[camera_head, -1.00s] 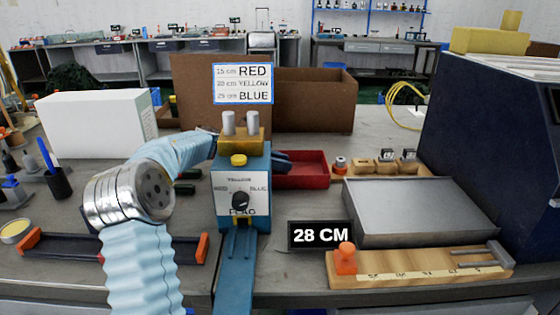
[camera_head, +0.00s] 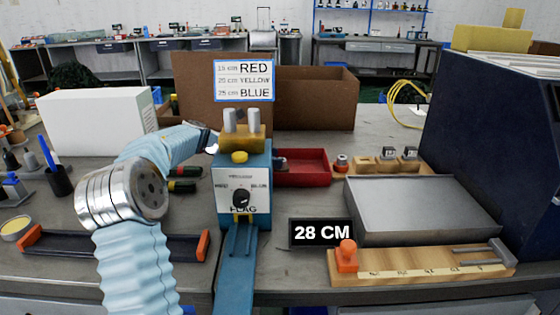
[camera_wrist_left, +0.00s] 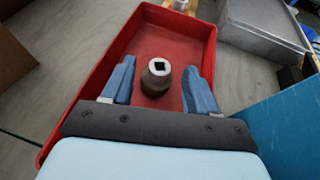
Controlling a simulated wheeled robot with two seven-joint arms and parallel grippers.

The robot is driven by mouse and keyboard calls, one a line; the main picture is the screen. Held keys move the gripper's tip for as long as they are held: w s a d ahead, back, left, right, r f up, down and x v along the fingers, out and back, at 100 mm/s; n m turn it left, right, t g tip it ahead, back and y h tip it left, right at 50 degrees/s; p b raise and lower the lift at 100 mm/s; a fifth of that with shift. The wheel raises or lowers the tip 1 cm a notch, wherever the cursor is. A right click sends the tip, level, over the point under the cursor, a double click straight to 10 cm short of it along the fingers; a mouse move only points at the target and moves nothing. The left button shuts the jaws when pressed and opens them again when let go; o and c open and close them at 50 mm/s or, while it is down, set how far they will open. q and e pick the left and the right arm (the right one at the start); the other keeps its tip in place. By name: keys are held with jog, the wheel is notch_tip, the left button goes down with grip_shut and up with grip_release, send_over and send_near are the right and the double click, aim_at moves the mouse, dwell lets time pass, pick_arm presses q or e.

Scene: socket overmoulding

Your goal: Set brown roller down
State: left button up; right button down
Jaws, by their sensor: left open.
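A short brown-grey roller (camera_wrist_left: 156,77) with a square hole in its top stands upright on the floor of the red tray (camera_wrist_left: 190,20) in the left wrist view. My left gripper (camera_wrist_left: 160,67) is open, with one blue finger on each side of the roller and a visible gap to each. In the head view the red tray (camera_head: 327,168) lies right of the blue machine (camera_head: 228,180), and a small dark part of what looks like the roller (camera_head: 281,164) shows at its left end. The machine hides my left fingers there. My right gripper is not in view.
A brown box (camera_head: 330,100) stands behind the tray. A small socket (camera_head: 341,163) and a wooden block with parts (camera_head: 385,165) sit to its right. A grey plate (camera_head: 420,205) and a wooden gauge (camera_head: 430,266) are at front right. A white box (camera_head: 98,122) stands left.

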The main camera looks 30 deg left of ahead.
pick_arm(q)
jog(key=v, duration=0.8)
jog(key=shift+s+a+r+b, duration=0.15)
jog(key=shift+s+b, duration=0.1)
jog(key=shift+b, duration=0.1)
